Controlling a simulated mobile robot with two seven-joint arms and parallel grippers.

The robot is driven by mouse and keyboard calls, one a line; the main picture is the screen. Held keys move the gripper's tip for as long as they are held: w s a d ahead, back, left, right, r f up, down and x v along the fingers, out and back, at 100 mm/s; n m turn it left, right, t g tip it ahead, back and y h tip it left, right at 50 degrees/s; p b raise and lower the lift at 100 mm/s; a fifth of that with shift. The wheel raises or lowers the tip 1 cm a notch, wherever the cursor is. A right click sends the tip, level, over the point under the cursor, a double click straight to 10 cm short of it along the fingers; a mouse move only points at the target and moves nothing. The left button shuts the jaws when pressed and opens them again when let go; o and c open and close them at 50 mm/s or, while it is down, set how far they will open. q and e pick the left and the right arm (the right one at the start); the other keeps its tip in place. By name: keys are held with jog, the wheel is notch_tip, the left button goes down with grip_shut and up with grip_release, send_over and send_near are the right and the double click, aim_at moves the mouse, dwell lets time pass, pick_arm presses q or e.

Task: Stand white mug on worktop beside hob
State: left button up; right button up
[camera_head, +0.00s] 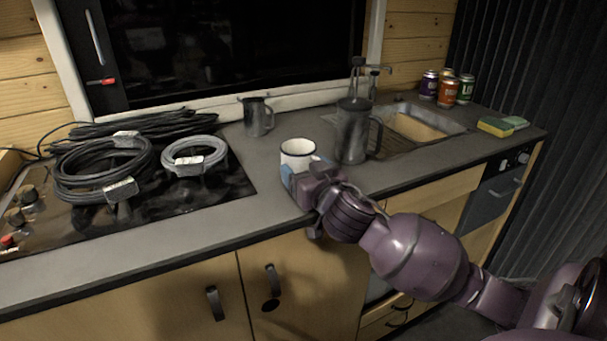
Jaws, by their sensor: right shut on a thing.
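The white mug (298,149) has a dark rim and stands upright at the worktop (236,216), to the right of the hob (190,198). My right gripper (303,174) reaches in from the right and is shut on the mug at its near side. The gripper hides the mug's lower part, so I cannot tell whether its base touches the worktop. My left gripper is not in view.
Coiled cables (103,168) lie on the hob. A small metal jug (257,117) stands behind the mug and a tall dark pot (353,131) stands close to its right. The sink (420,127), several cans (447,92) and sponges (497,126) are farther right.

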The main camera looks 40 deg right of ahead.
jog(key=shift+f, duration=0.4)
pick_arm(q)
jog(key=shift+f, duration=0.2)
pick_arm(e)
jog(key=shift+s+r, duration=0.15)
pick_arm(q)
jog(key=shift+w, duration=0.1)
pick_arm(e)
jog(key=o, duration=1)
